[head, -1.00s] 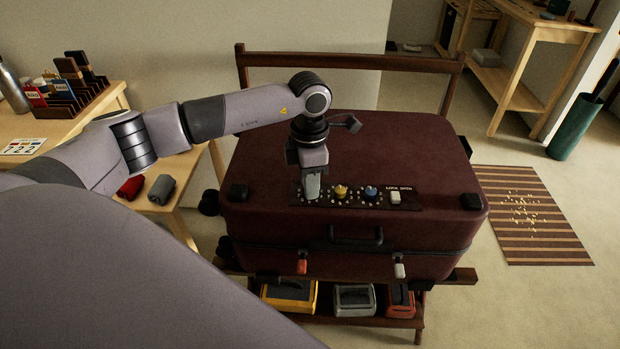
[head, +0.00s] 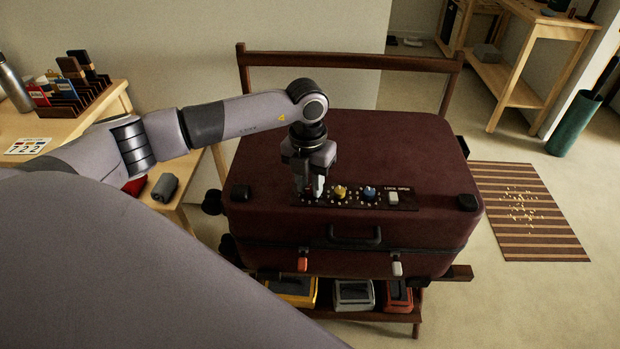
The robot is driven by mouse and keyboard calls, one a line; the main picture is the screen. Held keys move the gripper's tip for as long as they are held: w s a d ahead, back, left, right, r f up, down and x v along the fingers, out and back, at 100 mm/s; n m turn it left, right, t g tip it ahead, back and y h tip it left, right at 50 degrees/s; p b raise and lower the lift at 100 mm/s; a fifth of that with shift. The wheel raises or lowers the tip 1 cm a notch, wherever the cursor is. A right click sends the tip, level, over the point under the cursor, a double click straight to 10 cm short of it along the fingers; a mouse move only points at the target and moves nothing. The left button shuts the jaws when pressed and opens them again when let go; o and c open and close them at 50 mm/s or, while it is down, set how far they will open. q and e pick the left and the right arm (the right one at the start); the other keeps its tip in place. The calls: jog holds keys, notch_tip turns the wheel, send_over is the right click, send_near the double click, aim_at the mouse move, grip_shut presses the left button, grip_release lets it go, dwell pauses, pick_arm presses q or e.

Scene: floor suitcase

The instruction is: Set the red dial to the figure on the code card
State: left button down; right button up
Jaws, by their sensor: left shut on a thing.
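The maroon suitcase (head: 400,150) lies flat on a wooden stand, with a dark dial panel near its front edge. My left gripper (head: 311,194) points down at the panel's left end and is shut on the red dial, which its fingers hide. The dial's pointer and figure cannot be read. To its right are the yellow dial (head: 340,191) and the blue dial (head: 369,192), then a pale lock-open button (head: 393,197). The code card (head: 27,146) lies on the left table and appears to read 7 2 2, with small coloured marks above. My right gripper is not in view.
The left table also holds a card rack (head: 78,92) and a metal bottle (head: 13,88). An orange latch (head: 302,264) and a white latch (head: 397,268) are on the suitcase front. Several bins sit below. A striped mat (head: 525,212) lies on the floor right.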

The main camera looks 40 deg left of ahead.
aim_at(310, 189)
pick_arm(q)
jog(key=shift+n+p, duration=0.3)
jog(key=shift+n, duration=0.9)
jog(key=c, duration=0.9)
grip_release()
jog(key=shift+a+r, duration=0.1)
jog(key=shift+r, duration=3.55)
jog(key=shift+f, duration=0.1)
